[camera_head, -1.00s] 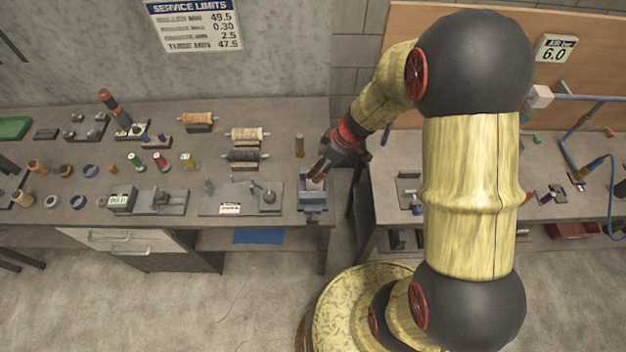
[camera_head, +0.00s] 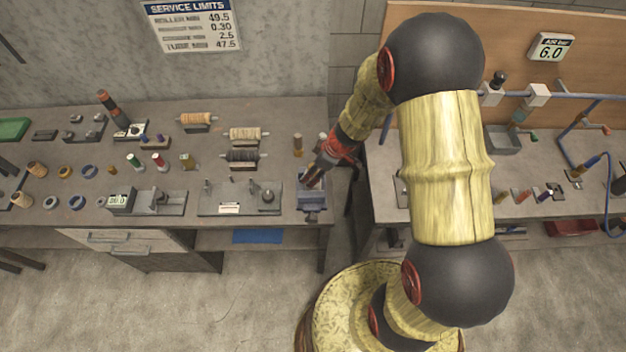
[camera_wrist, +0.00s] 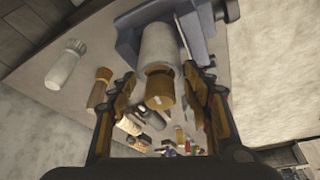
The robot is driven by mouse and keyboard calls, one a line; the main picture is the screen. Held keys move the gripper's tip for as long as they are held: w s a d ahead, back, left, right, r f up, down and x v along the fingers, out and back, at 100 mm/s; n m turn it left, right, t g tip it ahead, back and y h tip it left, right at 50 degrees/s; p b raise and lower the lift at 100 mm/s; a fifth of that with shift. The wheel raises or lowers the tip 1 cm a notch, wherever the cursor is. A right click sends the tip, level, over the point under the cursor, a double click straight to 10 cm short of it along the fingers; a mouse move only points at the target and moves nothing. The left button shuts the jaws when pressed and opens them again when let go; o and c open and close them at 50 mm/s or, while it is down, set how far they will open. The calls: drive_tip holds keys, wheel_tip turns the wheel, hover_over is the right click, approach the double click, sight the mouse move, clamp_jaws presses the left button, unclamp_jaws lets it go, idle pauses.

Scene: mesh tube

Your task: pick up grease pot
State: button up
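My gripper (camera_head: 314,174) is over the blue-grey vise (camera_head: 312,213) at the right end of the left bench. In the wrist view my gripper (camera_wrist: 163,82) has its fingers apart. A whitish pot-like piece (camera_wrist: 65,63) and a tan-topped one (camera_wrist: 99,86) stand to the left in the wrist view. No label shows which of these is the grease pot.
A fixture plate (camera_head: 240,199) and wire spools (camera_head: 243,157) lie left of the vise. A brown cylinder (camera_head: 298,145) stands behind it. The right bench (camera_head: 440,228) holds blue hose and small parts. A gap separates the benches.

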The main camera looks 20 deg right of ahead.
clamp_jaws()
idle(0.5)
